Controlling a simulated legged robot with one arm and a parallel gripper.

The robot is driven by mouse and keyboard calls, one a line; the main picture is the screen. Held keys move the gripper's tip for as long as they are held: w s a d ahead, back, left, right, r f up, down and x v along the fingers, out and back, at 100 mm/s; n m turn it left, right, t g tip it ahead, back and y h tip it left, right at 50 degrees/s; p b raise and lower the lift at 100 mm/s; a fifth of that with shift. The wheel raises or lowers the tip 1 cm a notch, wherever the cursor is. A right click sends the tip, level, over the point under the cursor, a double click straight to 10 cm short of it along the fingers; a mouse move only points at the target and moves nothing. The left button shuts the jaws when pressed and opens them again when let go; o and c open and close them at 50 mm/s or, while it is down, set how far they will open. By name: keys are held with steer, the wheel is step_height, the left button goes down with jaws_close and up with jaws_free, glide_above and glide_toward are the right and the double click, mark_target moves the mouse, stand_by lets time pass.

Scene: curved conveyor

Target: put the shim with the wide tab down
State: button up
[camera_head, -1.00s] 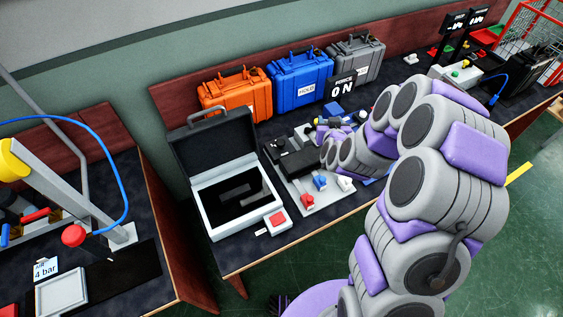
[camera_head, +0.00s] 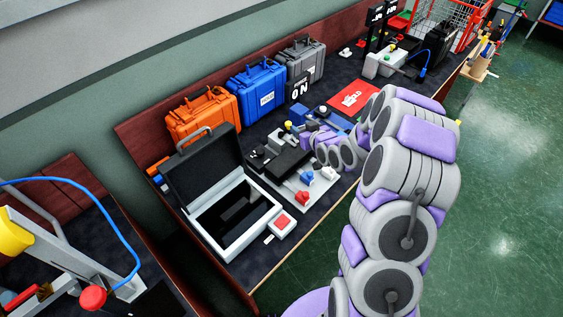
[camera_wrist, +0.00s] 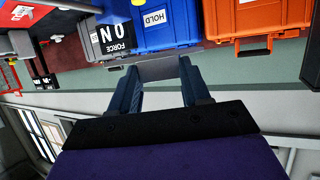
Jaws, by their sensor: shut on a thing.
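My gripper (camera_wrist: 158,92) is shut on a thin grey plate, the shim (camera_wrist: 160,68), which spans between its two fingertips in the wrist view. I cannot tell the width of its tab from here. In the head view my gripper sits above the bench by the fixture plate, and the shim cannot be made out there. A red mat (camera_head: 353,97) marked HOLD lies on the bench to the right of the gripper. A blue tray (camera_head: 328,117) lies just behind the gripper, partly covered by it.
An open case (camera_head: 247,226) stands on the bench at the left, with a red-button box (camera_head: 282,223) beside it. Orange (camera_head: 203,117), blue (camera_head: 257,90) and grey (camera_head: 303,60) cases line the back. A FORCE ON sign (camera_head: 298,88) stands before the grey case.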

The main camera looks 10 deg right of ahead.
steer(key=s+d+f+n+g+y, duration=0.1)
steer(key=s+d+f+n+y, duration=0.2)
steer(key=d+f, duration=0.3)
steer(key=n+g+y+b, duration=0.1)
steer(key=y+b, duration=0.1)
steer(key=b, duration=0.1)
glide_above(282, 160)
step_height(282, 160, down, 6)
steer(key=shift+r, duration=0.25)
step_height(282, 160, down, 4)
steer(key=shift+a+r+b, duration=0.1)
steer(key=shift+r+b, duration=0.05)
steer(key=shift+b, duration=0.25)
steer(key=shift+r, duration=0.1)
steer(key=o, duration=1.2)
